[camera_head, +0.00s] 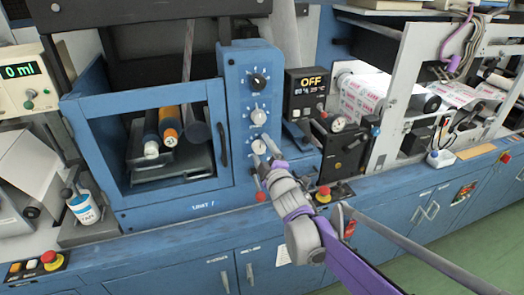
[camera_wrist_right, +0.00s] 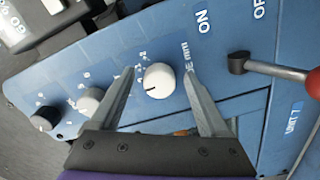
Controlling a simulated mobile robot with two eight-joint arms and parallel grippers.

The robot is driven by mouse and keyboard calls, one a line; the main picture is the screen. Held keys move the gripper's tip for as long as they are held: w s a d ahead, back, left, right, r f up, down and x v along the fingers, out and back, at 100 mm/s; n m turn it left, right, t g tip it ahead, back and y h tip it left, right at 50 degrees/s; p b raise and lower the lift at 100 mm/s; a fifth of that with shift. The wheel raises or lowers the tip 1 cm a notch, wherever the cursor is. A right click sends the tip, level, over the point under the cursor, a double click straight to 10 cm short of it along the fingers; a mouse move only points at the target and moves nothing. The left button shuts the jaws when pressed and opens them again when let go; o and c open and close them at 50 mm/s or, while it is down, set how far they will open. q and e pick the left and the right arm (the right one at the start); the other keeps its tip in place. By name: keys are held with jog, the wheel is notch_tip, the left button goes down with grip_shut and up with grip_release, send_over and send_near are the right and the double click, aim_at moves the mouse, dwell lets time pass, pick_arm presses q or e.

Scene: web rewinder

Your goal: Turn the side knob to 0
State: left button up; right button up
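The blue panel (camera_head: 237,100) carries a column of three dial knobs. The top knob (camera_head: 258,80) is black, the middle knob (camera_head: 258,115) is white, and the lowest white knob (camera_head: 259,147) is partly hidden by my right gripper (camera_head: 264,152). In the right wrist view, the lowest white knob (camera_wrist_right: 158,80) shows a dark pointer line and printed scale marks. My right gripper (camera_wrist_right: 159,72) is open, one finger on each side of this knob, with visible gaps; whether the tips touch the panel I cannot tell. My left gripper is out of view.
A red-tipped ON/OFF lever (camera_wrist_right: 270,66) sits close beside the right finger. A display reading OFF (camera_head: 312,83) stands right of the panel. An open blue-framed bay (camera_head: 90,140) with rollers lies left. Red stop buttons (camera_head: 323,194) sit on the ledge.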

jog(key=b+v, duration=0.1)
jog(key=v, duration=0.9)
jog(key=shift+s, duration=0.4)
jog(key=shift+d, duration=0.15)
jog(key=s+d+f+m+g+h, duration=0.2)
jog(key=s+d+f+m+h, duration=0.3)
jog(key=d, duration=0.3)
jog(key=s+d+f+m+g, duration=0.2)
jog(key=s+f+m+g, duration=0.1)
jog(key=s, duration=0.4)
jog(key=s+d+f+m+g+p, duration=0.1)
jog(key=s+d+f+m+g, duration=0.1)
jog(key=s+f, duration=0.4)
jog(key=s+d+f+m+g, duration=0.2)
jog(key=s+f+m+g, duration=0.2)
jog(key=s, duration=0.5)
jog(key=shift+s+f+m+g+h, duration=0.35)
jog(key=shift+f+m, duration=0.3)
jog(key=shift+m, duration=0.55)
